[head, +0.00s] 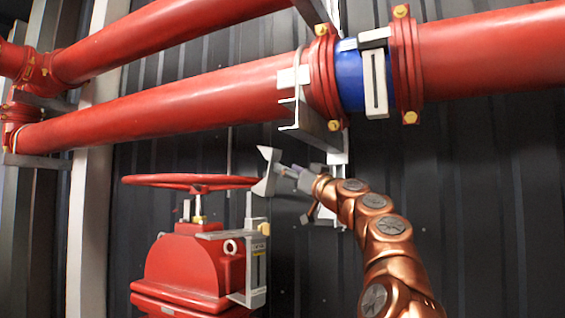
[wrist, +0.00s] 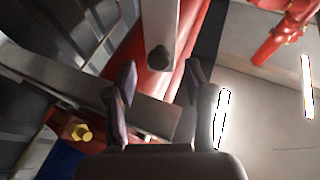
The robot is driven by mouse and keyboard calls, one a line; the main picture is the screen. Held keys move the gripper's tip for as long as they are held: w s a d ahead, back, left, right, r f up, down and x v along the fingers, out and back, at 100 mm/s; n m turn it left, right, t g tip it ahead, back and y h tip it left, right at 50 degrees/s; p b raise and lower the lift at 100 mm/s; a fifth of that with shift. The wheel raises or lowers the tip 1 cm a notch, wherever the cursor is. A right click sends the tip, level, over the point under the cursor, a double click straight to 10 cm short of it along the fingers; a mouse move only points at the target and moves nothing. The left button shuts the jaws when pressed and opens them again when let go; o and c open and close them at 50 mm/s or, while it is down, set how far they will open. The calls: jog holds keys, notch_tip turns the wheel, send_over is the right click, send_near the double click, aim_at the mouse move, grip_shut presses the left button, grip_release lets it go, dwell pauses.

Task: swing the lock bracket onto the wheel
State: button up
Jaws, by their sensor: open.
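The red handwheel (head: 190,181) sits level on top of the red valve (head: 187,262). A grey metal bracket (head: 256,262), which looks like the lock bracket, stands at the valve's right side, with an arm reaching left below the wheel. My gripper (head: 284,170) is right of the wheel's rim, higher than the bracket.
Red pipes (head: 165,104) cross above the valve, with a blue section (head: 350,82) between bolted flanges. A grey pipe support (head: 308,125) hangs close above my gripper. A dark ribbed wall (head: 470,200) stands behind. Free space lies to the right of my arm.

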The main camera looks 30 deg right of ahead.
aim_at(268, 172)
jog(key=shift+p+x, duration=1.25)
jog(key=shift+x, duration=0.95)
jog(key=shift+f, duration=0.1)
jog(key=shift+c, duration=0.3)
grip_shut()
